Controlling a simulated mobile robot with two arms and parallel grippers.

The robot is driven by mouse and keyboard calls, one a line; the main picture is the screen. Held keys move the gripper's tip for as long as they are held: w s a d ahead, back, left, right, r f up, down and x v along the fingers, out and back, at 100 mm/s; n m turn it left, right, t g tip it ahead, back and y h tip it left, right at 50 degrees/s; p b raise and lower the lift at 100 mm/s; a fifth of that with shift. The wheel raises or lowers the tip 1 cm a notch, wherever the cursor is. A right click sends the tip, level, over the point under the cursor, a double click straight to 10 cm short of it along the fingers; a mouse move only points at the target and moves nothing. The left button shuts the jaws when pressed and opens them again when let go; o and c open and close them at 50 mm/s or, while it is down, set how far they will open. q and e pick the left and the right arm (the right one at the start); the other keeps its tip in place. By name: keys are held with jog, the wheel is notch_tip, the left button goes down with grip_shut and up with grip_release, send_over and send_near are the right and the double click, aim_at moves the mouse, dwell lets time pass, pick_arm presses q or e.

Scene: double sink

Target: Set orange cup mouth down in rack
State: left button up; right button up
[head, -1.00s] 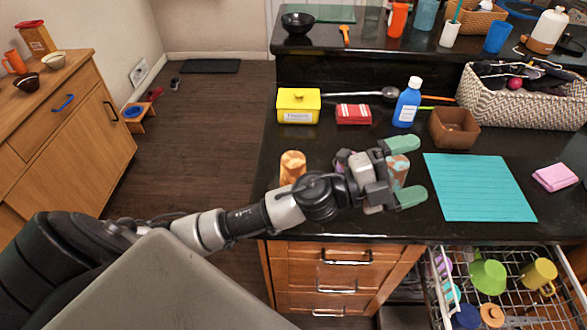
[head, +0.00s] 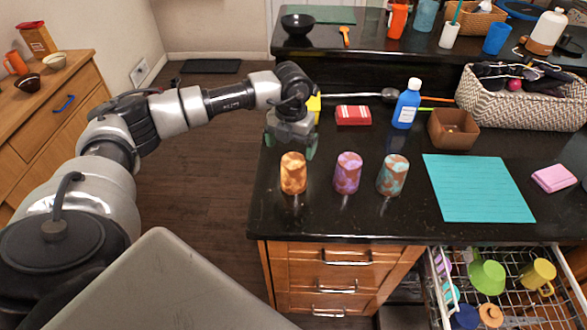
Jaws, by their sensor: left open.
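The orange cup (head: 293,174), with a mottled pattern, stands on the dark counter near its front left corner. I cannot tell which end of it is its mouth. My left gripper (head: 290,145) is open and empty, fingers pointing down, just behind the orange cup in the picture and apart from it. The wire rack (head: 440,284) is pulled out at the lower right, cut off by the picture edge. My right gripper is not in view.
A purple cup (head: 347,173) and a teal-brown cup (head: 392,176) stand in a row right of the orange one. The rack holds a green cup (head: 487,276), a yellow mug (head: 537,274) and others. A teal mat (head: 480,187) lies on the counter.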

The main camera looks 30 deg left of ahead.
aim_at(293, 160)
pick_arm(q)
notch_tip(293, 160, down, 3)
jog(key=shift+p, duration=0.3)
jog(key=shift+d+f, duration=0.1)
jog(key=shift+f, duration=0.15)
jog(key=f, duration=0.1)
jog(key=f+p, duration=0.2)
jog(key=shift+d+f, duration=0.25)
jog(key=shift+f, duration=0.65)
jog(key=c, duration=1)
jog(key=shift+r, duration=0.15)
